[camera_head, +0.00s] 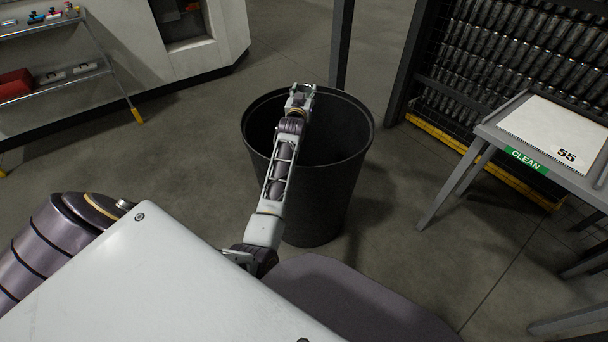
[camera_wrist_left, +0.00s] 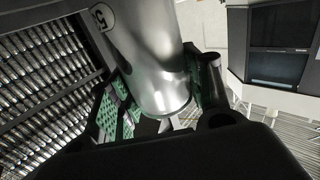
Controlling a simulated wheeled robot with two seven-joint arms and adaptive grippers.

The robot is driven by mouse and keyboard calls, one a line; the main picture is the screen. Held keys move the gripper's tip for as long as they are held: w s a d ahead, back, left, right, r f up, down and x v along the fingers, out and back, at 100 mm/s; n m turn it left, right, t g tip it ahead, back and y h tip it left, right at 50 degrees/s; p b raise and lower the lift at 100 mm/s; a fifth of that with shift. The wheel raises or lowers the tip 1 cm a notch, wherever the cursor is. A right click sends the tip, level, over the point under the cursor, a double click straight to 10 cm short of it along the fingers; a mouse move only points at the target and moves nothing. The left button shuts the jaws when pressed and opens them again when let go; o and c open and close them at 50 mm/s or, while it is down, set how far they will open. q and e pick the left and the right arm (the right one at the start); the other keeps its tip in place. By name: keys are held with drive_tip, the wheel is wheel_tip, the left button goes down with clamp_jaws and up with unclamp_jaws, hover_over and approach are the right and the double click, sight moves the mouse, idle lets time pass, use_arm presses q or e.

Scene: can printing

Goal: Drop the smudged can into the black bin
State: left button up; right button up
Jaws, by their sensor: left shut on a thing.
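The black bin (camera_head: 318,200) stands upright on the floor, its round opening facing up. My left arm reaches across it, and my left gripper (camera_head: 300,97) is above the opening, toward its far side. In the left wrist view, the left gripper (camera_wrist_left: 160,88) is shut on a shiny silver can (camera_wrist_left: 146,50), held between green-padded fingers. A round mark with a dark figure shows near the can's upper left. I cannot make out a smudge. The can is hard to tell from the gripper in the head view. My right gripper is out of view.
A grey table (camera_head: 492,130) with a green CLEAN label and a white sheet marked 55 stands at right. A rack of cans (camera_head: 520,60) is behind it. Shelves (camera_head: 60,75) and a pale cabinet are at the left. Open floor surrounds the bin.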

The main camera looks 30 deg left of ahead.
use_arm(q)
drive_tip(key=o, duration=0.8)
drive_tip(key=shift+c, duration=0.2)
drive_tip(key=shift+r, duration=5)
drive_tip(key=shift+s+f, duration=0.1)
